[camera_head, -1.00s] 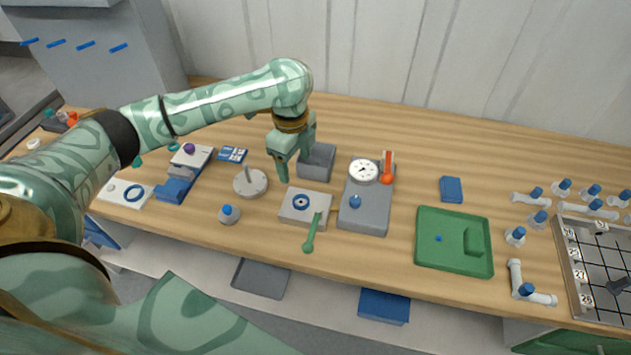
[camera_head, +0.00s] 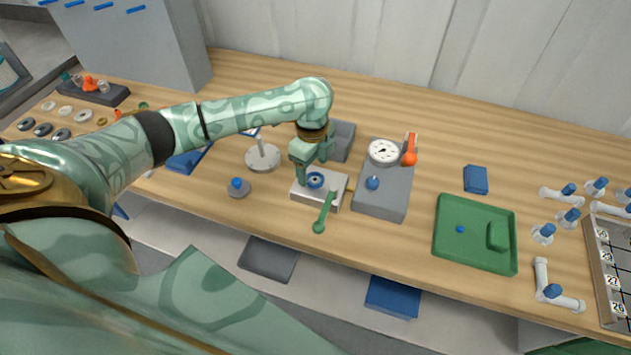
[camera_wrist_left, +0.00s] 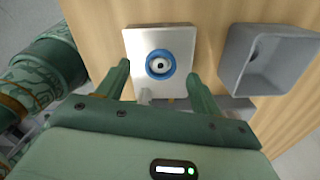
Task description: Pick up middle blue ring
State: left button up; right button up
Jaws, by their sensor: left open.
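A blue ring (camera_head: 316,180) lies on a light metal block (camera_head: 335,189) on the table, around a small dark centre. In the left wrist view the ring (camera_wrist_left: 160,64) sits on the square plate (camera_wrist_left: 184,42), between and ahead of the two fingertips. My left gripper (camera_head: 314,176) is open and empty, just over the block with its fingers on either side of the ring; it also shows in the left wrist view (camera_wrist_left: 158,72). I cannot tell whether the fingers are level with the ring. My right gripper is not in view.
A green-handled lever (camera_head: 324,213) stands at the block's front. A grey bin (camera_head: 341,141) is behind, and a grey gauge station (camera_head: 382,202) is to the right. A round stand (camera_head: 263,158) and a blue-topped knob (camera_head: 238,187) are left. A green tray (camera_head: 475,255) lies farther right.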

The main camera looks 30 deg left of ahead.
aim_at(313, 178)
pick_arm(q)
notch_tip(313, 178, down, 3)
jog(key=shift+w+f+b, duration=0.15)
jog(key=shift+b, duration=0.35)
jog(key=c, duration=1.1)
jog(key=shift+o, duration=0.2)
jog(key=shift+r, duration=0.2)
